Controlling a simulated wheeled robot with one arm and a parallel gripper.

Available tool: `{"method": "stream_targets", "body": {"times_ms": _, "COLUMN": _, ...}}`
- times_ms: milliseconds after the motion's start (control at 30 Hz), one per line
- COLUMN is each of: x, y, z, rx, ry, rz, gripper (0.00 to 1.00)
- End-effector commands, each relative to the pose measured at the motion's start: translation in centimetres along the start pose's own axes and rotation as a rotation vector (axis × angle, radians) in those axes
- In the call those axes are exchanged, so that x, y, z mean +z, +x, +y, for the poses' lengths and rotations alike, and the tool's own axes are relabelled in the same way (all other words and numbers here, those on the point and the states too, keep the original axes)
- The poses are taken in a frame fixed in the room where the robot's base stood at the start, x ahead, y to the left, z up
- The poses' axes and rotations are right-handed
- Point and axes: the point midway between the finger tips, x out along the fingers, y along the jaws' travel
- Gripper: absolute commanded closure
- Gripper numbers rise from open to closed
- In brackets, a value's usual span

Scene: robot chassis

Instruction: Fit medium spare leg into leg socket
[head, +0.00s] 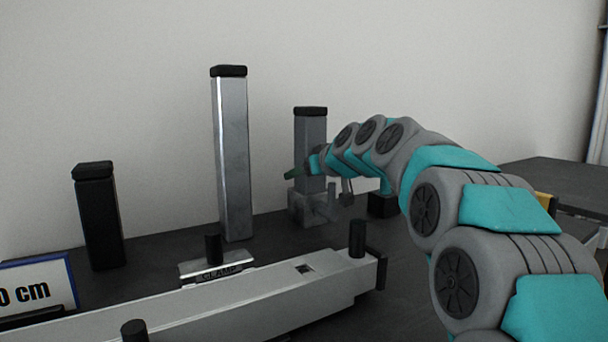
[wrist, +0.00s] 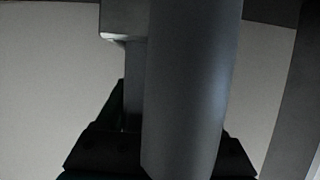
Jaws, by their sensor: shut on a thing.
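A grey square leg with a black cap, the medium spare leg (head: 311,130), stands upright at the back, right of centre. My gripper (head: 303,170) is at its middle, and the jaws are shut on it. In the wrist view a grey column (wrist: 190,80) fills the middle between my dark jaws (wrist: 160,152); the contact itself is hidden. The leg's lower end is at a grey block (head: 305,209); I cannot tell whether it rests in or behind it.
A tall silver leg (head: 232,150) and a shorter black leg (head: 100,220) stand to the left. A plate marked CLAMP (head: 216,269) and black pegs (head: 357,239) rise by the beam. A "0 cm" sign (head: 38,288) is at the left edge. A black block (head: 382,205) sits under my arm.

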Motion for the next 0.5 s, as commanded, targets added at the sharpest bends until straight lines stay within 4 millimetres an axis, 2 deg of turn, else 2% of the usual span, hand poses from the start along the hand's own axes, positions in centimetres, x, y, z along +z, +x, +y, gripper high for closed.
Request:
{"method": "stream_targets", "body": {"times_ms": 167, "x": 0.22, "y": 0.08, "z": 0.00, "rx": 0.001, "ry": -0.001, "rz": 0.003, "gripper": 1.00}}
{"method": "stream_targets", "body": {"times_ms": 200, "x": 0.23, "y": 0.08, "z": 0.01, "rx": 0.001, "ry": -0.001, "rz": 0.001, "gripper": 0.28}}
{"method": "stream_targets", "body": {"times_ms": 433, "x": 0.25, "y": 0.11, "z": 0.00, "rx": 0.000, "ry": 0.000, "rz": 0.000, "gripper": 0.02}}
{"method": "stream_targets", "body": {"times_ms": 500, "x": 0.27, "y": 0.12, "z": 0.00, "rx": 0.000, "ry": 0.000, "rz": -0.001, "gripper": 0.00}}
